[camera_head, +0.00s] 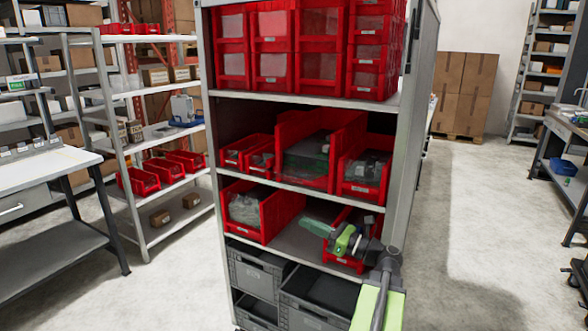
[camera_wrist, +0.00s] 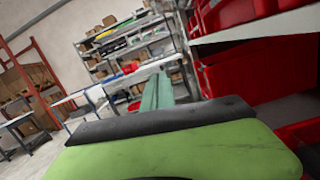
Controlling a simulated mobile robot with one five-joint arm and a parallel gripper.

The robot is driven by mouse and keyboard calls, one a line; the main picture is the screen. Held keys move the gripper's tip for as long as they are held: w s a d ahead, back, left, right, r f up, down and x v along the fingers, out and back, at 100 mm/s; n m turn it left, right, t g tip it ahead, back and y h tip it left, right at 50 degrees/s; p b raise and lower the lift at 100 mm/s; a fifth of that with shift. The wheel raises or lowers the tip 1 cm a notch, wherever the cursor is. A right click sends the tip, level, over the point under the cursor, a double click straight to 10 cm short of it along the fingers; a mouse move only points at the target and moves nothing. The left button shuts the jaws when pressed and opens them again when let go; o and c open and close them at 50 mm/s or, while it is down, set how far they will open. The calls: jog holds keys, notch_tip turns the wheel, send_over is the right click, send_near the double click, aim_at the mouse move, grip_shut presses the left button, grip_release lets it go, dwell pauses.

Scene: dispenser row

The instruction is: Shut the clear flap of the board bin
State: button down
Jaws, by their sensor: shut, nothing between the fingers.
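In the wrist view the shut fingers (camera_wrist: 158,82) reach forward beyond the green gripper body.
Smaller red bins stand on either side, including a right bin (camera_head: 365,175) and a lower-left bin (camera_head: 250,215). Grey crates (camera_head: 260,275) fill the bottom. The shelf unit's right post (camera_head: 405,165) is near my arm.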

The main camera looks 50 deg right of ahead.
aim_at(296, 174)
notch_tip(296, 174, up, 3)
jog(key=s+d+m+t+h, duration=0.1)
jog(key=s+d+m, duration=0.1)
jog(key=s, duration=0.1)
jog(key=w+r+p, duration=0.5)
jog(key=w+p, duration=0.1)
jog(key=w, duration=0.4)
jog(key=shift+w+a+r, duration=0.15)
jog(key=shift+a+r, duration=0.25)
jog(key=shift+d, duration=0.1)
